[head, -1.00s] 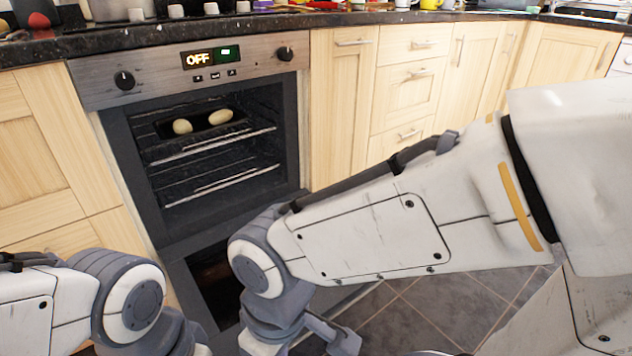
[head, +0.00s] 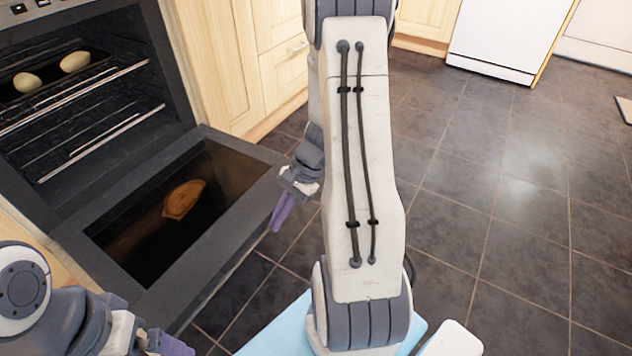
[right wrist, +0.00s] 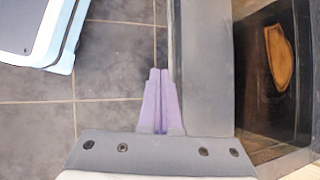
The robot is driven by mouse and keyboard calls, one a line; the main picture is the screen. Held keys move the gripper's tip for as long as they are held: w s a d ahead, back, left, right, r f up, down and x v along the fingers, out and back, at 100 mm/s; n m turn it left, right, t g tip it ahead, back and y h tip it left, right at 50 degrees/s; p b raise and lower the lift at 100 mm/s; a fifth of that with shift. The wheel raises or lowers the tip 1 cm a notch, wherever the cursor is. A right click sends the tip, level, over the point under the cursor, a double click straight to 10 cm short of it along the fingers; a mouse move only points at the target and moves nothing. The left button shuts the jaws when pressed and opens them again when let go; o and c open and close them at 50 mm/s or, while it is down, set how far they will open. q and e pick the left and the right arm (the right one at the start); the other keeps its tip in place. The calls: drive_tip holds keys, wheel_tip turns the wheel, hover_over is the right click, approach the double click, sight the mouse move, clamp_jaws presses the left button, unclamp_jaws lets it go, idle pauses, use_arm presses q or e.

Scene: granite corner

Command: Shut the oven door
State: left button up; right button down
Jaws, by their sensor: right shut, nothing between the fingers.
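The oven (head: 60,135) stands at the left with its cavity uncovered. Its door (head: 215,265) is folded down, roughly level, with dark glass in a grey frame. In the right wrist view the door's edge (right wrist: 203,75) runs just right of my fingers. My right gripper (head: 279,212) is shut and empty, with purple fingers beside the door's outer right corner. The fingers also show in the right wrist view (right wrist: 160,72); I cannot tell whether they touch the door. My left gripper (head: 172,345) is partly cut off at the bottom left, its opening unclear.
Two pale egg-shaped things (head: 75,61) lie on a dark tray inside the oven, above wire racks. A brown shape (head: 184,199) shows in the door glass. Wooden cabinets (head: 215,60) stand right of the oven. The tiled floor (head: 510,190) at the right is clear.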

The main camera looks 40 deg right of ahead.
drive_tip(key=s+d+f+m+t+h, duration=0.1)
drive_tip(key=d+f+m+t, duration=0.25)
drive_tip(key=d+m, duration=0.3)
drive_tip(key=d+f+m+t+h, duration=0.1)
drive_tip(key=d+f+m+t, duration=0.1)
drive_tip(key=d+m+t, duration=0.45)
drive_tip(key=s+d+f+m+t+h, duration=0.1)
drive_tip(key=d+f+m+t, duration=0.15)
drive_tip(key=d+m, duration=0.45)
drive_tip(key=w+f+n+b, duration=0.2)
drive_tip(key=w+f+b, duration=0.2)
drive_tip(key=w+b, duration=0.5)
drive_tip(key=shift+w+r, duration=0.15)
drive_tip(key=shift+r, duration=0.95)
drive_tip(key=shift+w+r, duration=0.1)
drive_tip(key=shift+r, duration=0.95)
